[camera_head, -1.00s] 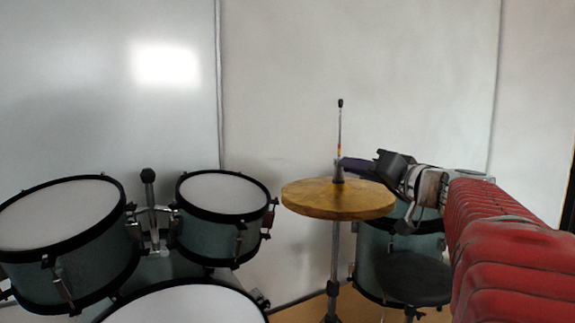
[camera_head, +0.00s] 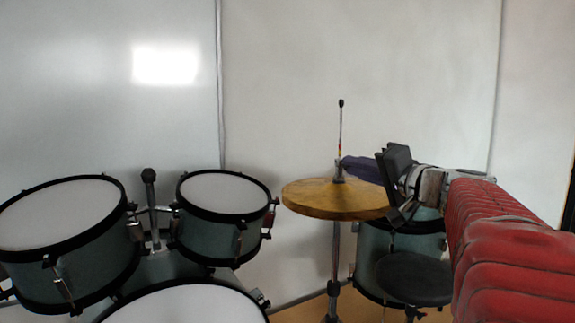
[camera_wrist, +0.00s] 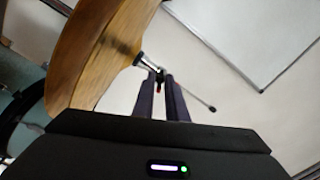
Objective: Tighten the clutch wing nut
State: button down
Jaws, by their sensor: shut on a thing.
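The hi-hat cymbals (camera_head: 318,203) are wooden-gold, lie level on their stand, and also fill the upper left of the wrist view (camera_wrist: 100,55). A thin rod (camera_head: 340,125) with a black tip rises from them, and the grey clutch (camera_head: 338,177) sits around it just above the top cymbal. My gripper (camera_head: 343,164) reaches in from the right with its dark purple fingers at the clutch. In the wrist view my fingertips (camera_wrist: 160,76) are shut on the small dark clutch wing nut, which they mostly hide. The rod passes just beyond them.
Two teal toms (camera_head: 222,195) stand at the left, with a larger drum head (camera_head: 185,305) in front. A floor drum (camera_head: 372,250) and a round black stool seat (camera_head: 414,277) are below my arm.

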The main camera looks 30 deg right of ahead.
jog(key=shift+m, duration=0.5)
jog(key=m, duration=0.3)
jog(key=c, duration=1.8)
grip_release()
jog(key=shift+s+d, duration=0.1)
jog(key=shift+s, duration=2.95)
jog(key=shift+w, duration=0.1)
